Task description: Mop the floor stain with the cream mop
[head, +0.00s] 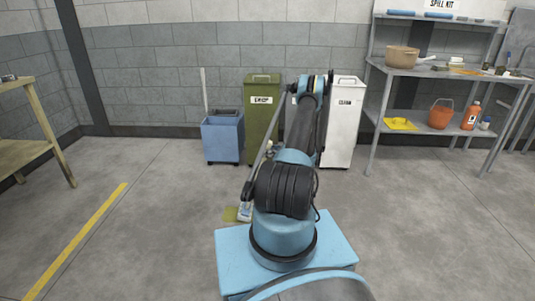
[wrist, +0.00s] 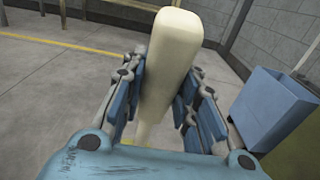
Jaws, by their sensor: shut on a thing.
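In the wrist view my gripper (wrist: 160,105) is shut on a thick cream handle (wrist: 168,60), which stands up between the blue-padded fingers and narrows below them. I take this to be the cream mop; its head is not seen in the wrist view. In the head view my own arm hides the gripper and most of what it holds. An olive-yellow patch (head: 230,214) lies on the floor left of my base, with a small whitish thing (head: 245,212) at its right side. I cannot tell whether the patch is the stain.
A blue bucket (head: 221,139) with a pale pole stands by the wall; it is close on the right in the wrist view (wrist: 270,108). An olive bin (head: 262,110) and a white bin (head: 345,130) stand beside it. Shelving (head: 445,75) is right, a wooden table (head: 20,150) left.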

